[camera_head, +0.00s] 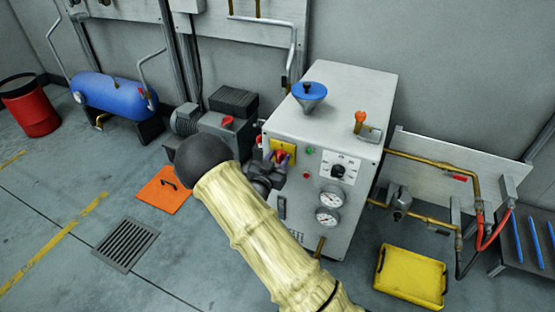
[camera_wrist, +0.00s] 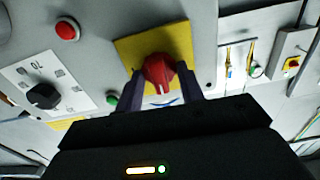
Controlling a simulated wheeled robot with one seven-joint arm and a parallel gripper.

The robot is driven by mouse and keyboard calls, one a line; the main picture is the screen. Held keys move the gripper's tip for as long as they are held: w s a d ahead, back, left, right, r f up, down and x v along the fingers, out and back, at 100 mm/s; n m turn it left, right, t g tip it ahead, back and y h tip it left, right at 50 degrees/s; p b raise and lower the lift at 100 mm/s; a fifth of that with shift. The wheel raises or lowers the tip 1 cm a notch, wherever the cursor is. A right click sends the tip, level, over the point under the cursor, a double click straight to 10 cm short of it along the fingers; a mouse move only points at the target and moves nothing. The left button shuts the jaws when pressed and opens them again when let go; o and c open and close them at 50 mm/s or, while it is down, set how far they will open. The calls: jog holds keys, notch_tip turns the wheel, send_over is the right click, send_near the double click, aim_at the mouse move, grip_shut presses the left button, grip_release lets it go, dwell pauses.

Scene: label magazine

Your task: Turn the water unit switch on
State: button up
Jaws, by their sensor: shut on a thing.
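The water unit (camera_head: 330,105) is a light grey cabinet in the middle of the head view. Its switch is a red rotary knob (camera_wrist: 159,70) on a yellow plate (camera_wrist: 128,50), near the middle of the wrist view. In the head view the yellow plate (camera_head: 290,148) is on the cabinet's front face, and the knob is partly hidden by my gripper (camera_head: 276,168). In the wrist view the dark fingers of my gripper (camera_wrist: 163,84) stand on both sides of the knob and are shut on it. The switch's position marks are not readable.
A black dial knob (camera_head: 338,171), a red button (camera_wrist: 66,29), a green light (camera_wrist: 112,98) and two gauges (camera_head: 329,206) are close by on the panel. A blue funnel (camera_head: 309,94) is on top. A yellow tray (camera_head: 411,275) and an orange mat (camera_head: 163,190) lie on the floor.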

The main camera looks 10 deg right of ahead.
jog(key=m+b, duration=0.3)
jog(key=m, duration=0.1)
jog(key=shift+f, duration=0.2)
jog(key=m+b, duration=0.4)
jog(key=m, duration=0.1)
jog(key=shift+f, duration=0.1)
jog(key=m+b, duration=0.2)
jog(key=b, duration=0.1)
jog(key=m+b, duration=0.3)
jog(key=b, duration=0.1)
jog(key=shift+s+d+f, duration=0.1)
jog(key=shift+f, duration=0.1)
jog(key=shift+m+b, duration=1.2)
jog(key=shift+b, duration=0.05)
jog(key=shift+r+m+b, duration=0.15)
jog(key=shift+m+b, duration=0.4)
jog(key=shift+m, duration=0.05)
jog(key=shift+r, duration=0.1)
jog(key=o, duration=1)
jog(key=shift+c, duration=0.2)
